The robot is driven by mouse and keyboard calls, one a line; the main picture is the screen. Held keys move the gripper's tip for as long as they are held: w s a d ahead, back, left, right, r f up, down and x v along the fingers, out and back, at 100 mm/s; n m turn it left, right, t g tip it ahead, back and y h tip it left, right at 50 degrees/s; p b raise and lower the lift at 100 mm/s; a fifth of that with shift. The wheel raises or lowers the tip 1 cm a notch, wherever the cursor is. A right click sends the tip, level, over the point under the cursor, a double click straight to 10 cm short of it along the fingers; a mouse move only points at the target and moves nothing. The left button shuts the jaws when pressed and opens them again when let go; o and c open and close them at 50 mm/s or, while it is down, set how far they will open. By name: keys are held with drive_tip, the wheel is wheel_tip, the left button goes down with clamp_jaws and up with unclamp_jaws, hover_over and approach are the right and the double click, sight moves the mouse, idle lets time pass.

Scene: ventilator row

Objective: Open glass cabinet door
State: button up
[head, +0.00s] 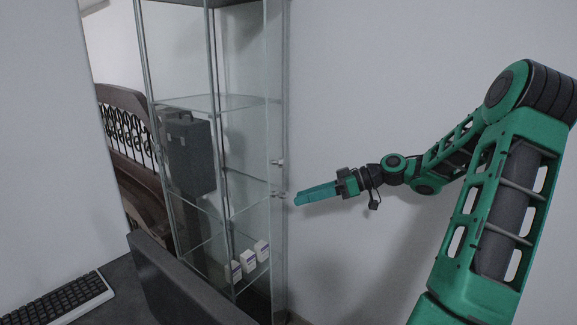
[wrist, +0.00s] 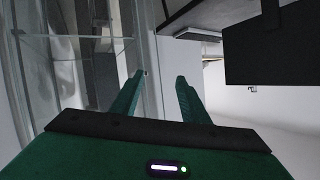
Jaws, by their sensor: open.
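The tall glass cabinet (head: 213,60) stands against the wall in the head view, with thin metal edges and glass shelves. Its glass door appears shut, though the clear panes make this hard to tell. Two small metal fittings (head: 278,163) sit on its right edge, one above the other. My gripper (head: 297,201) is just right of that edge, near the lower fitting, fingers pointing left. In the wrist view my gripper (wrist: 161,76) has its two green fingers apart with nothing between them. Cabinet glass (wrist: 60,55) fills the left of that view; contact with the fingers cannot be told.
A dark case (head: 190,155) and several small white boxes (head: 248,261) are inside the cabinet. A dark monitor (head: 180,285) and a keyboard (head: 65,302) are at the front left, before the cabinet. A brown bench (head: 125,105) is behind. Bare wall lies to the right.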

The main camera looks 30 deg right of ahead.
drive_tip(key=d+r+n+t+y, duration=0.2)
drive_tip(key=d+r+t+y, duration=0.15)
drive_tip(key=d+r, duration=0.4)
drive_tip(key=x, duration=1.1)
drive_tip(key=shift+s+a+h, duration=0.25)
drive_tip(key=shift+h, duration=0.2)
drive_tip(key=shift+r, duration=0.1)
clamp_jaws()
drive_tip(key=shift+n+g+y, duration=0.6)
drive_tip(key=shift+n+g, duration=0.2)
drive_tip(key=shift+g, duration=0.05)
drive_tip(key=shift+w+v, duration=0.25)
drive_tip(key=shift+v, duration=1.9)
